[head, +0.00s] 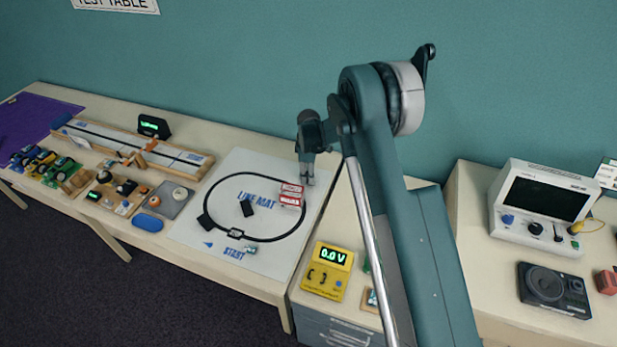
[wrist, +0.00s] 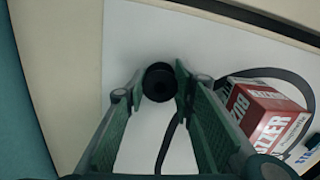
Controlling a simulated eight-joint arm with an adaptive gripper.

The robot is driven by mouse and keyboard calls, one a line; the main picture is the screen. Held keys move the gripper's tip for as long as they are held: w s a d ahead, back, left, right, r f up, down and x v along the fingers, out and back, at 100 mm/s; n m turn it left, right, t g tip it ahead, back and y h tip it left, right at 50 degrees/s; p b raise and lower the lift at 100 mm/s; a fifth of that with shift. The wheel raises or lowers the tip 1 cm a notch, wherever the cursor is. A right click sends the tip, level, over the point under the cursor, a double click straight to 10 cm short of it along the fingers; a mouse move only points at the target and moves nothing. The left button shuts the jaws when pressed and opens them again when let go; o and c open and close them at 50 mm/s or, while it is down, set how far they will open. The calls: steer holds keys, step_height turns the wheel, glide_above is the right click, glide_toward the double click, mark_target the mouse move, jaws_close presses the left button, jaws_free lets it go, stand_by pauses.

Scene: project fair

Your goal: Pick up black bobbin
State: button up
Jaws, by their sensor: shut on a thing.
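The black bobbin (wrist: 158,83) is round and dark with a darker centre. In the wrist view it sits between the fingertips of my gripper (wrist: 155,90), which is shut on it. In the head view my gripper (head: 306,180) points down over the right part of the white line mat (head: 255,165), near the red buzzer box (head: 291,196). I cannot make out the bobbin in the head view. Whether it touches the mat is unclear.
The buzzer box (wrist: 262,112) stands close to the right of my gripper in the wrist view. A yellow meter (head: 328,271) stands on the cabinet to the right. The teal wall is behind.

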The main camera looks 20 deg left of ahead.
step_height(320, 180, up, 10)
stand_by(0.6)
steer(key=shift+s+f, duration=0.1)
stand_by(0.5)
